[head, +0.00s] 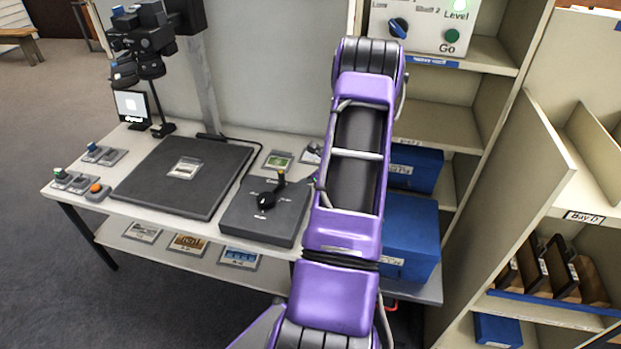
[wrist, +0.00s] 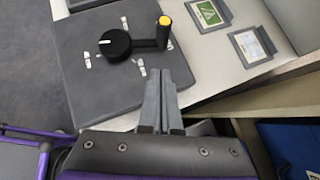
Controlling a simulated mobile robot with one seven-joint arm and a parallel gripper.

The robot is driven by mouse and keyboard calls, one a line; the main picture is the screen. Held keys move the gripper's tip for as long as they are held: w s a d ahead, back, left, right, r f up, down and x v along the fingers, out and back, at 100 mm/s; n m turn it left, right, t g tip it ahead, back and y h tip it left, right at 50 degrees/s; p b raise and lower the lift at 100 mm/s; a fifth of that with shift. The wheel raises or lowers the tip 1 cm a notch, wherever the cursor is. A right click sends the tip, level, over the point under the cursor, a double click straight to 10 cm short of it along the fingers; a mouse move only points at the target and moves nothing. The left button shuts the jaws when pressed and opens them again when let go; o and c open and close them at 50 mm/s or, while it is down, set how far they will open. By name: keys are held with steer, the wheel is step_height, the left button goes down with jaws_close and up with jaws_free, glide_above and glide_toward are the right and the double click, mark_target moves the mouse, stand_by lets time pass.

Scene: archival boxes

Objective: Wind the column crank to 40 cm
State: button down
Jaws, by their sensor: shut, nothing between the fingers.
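The crank shows in the head view as a black hub (head: 266,200) with an arm and a yellow-tipped grip (head: 281,176), on a dark grey box on the table. In the wrist view the white-marked hub (wrist: 115,44) is at left and the yellow-tipped grip (wrist: 164,28) points right. White marks around the hub are too small to read. The column (head: 203,85) is a grey upright post behind the table. My gripper (wrist: 166,73) is shut and empty, its fingertips just below the crank arm in the wrist view; contact cannot be told. My purple arm mostly hides it in the head view.
A dark baseboard (head: 150,190) with a small card lies left of the crank box. Small framed cards (head: 278,160) lie behind it. Blue boxes (head: 410,235) and shelves stand close on the right. A black camera rig (head: 140,45) is at upper left. Open floor lies at left.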

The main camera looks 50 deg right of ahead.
steer(key=x, duration=0.3)
steer(key=shift+w+f, duration=0.25)
steer(key=shift+w, duration=0.05)
steer(key=shift+w+r, duration=0.15)
steer(key=shift+w, duration=1.65)
